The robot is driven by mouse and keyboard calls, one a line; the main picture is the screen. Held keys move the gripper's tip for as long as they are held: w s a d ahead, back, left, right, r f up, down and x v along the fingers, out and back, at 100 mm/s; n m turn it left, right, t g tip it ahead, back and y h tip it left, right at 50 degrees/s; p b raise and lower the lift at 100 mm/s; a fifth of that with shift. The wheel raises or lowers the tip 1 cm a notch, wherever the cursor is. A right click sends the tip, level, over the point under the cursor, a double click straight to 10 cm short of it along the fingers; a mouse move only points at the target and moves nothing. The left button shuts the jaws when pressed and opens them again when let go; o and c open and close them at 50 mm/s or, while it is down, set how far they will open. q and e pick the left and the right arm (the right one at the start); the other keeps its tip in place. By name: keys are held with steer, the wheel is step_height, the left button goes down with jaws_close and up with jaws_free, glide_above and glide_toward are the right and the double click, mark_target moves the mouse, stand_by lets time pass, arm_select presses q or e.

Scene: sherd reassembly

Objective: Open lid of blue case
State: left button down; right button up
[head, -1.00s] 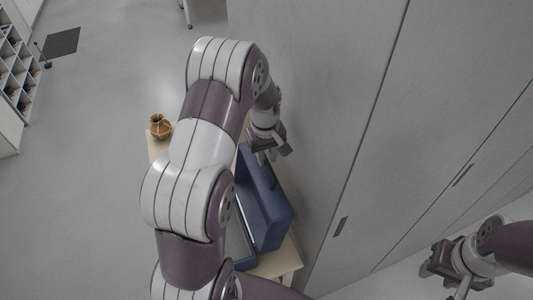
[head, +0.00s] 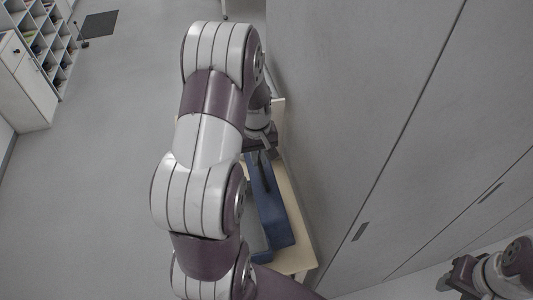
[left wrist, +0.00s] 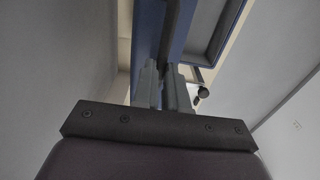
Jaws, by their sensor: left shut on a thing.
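The blue case (head: 272,222) lies on a pale table, with its near left part hidden behind my left arm. Its blue lid is raised from the base, and a strip of grey interior (head: 256,236) shows beside it. My left gripper (head: 262,153) is at the far end of the case. In the left wrist view the fingers (left wrist: 166,82) are closed on a dark bar (left wrist: 176,35), seemingly the case's handle, beside the blue panel (left wrist: 147,30). The case's tray-like inside (left wrist: 213,28) shows to the right. My right gripper (head: 455,281) is at the lower right, away from the case; its fingertips are unclear.
The pale table (head: 294,215) stands close to a grey wall of cabinets (head: 370,120) on the right. Open floor (head: 110,170) lies to the left. A shelf unit (head: 35,50) stands at the far left.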

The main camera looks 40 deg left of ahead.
arm_select(q)
steer(key=shift+w, duration=0.15)
steer(key=c, duration=1.2)
jaws_free()
steer(key=shift+o, duration=0.2)
steer(key=shift+r, duration=0.2)
step_height(320, 180, up, 12)
steer(key=b, duration=0.1)
steer(key=shift+a+r, duration=0.15)
